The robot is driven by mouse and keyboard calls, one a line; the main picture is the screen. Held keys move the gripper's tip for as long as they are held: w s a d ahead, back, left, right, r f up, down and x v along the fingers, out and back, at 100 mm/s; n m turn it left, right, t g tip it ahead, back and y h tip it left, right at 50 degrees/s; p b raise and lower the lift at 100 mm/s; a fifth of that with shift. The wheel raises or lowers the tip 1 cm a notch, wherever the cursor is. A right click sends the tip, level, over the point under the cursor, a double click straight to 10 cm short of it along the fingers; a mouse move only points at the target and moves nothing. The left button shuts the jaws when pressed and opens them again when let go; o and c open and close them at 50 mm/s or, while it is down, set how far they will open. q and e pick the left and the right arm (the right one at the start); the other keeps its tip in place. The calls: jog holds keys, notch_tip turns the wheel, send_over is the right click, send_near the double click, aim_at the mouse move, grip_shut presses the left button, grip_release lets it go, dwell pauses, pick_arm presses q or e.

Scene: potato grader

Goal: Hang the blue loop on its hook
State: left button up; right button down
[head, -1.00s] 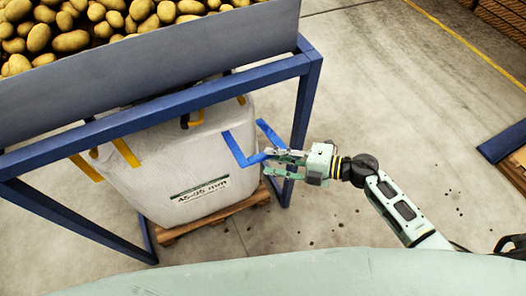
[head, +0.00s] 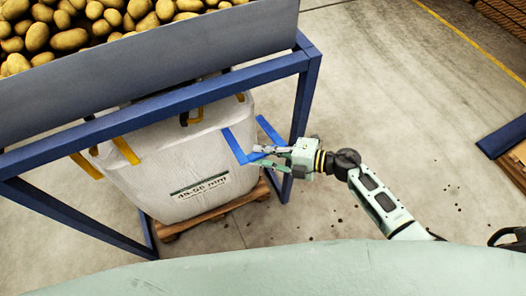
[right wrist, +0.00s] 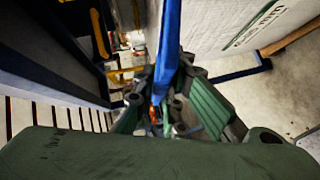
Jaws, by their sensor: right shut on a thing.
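The blue loop (head: 234,146) is a flat strap at the right corner of a white bulk bag (head: 190,170). My right gripper (head: 257,156) is shut on the lower part of the loop, just right of the bag. In the right wrist view the blue strap (right wrist: 169,45) runs down between the fingers (right wrist: 168,108). The loop stands out from the bag in a V, with its second leg (head: 268,131) near the blue frame post. I cannot make out the loop's hook for certain. My left gripper is not in view.
A blue steel frame (head: 303,95) stands around the bag, under a grey bin (head: 150,65) of potatoes. Yellow loops (head: 125,150) hang at the bag's other corners. The bag sits on a wooden pallet (head: 215,215).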

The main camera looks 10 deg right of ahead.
jog(key=shift+r, duration=0.1)
dwell(0.4)
jog(key=shift+w+r+p, duration=0.15)
jog(key=shift+r+p, duration=0.3)
jog(key=w+a+r+p, duration=0.2)
jog(key=w+r+p, duration=0.2)
jog(key=w+r, duration=0.2)
jog(key=shift+w+r, duration=0.15)
jog(key=shift+r, duration=0.95)
jog(key=c, duration=2)
grip_release()
jog(key=shift+o, duration=1)
jog(key=shift+a+f, duration=0.1)
jog(key=shift+f, duration=0.1)
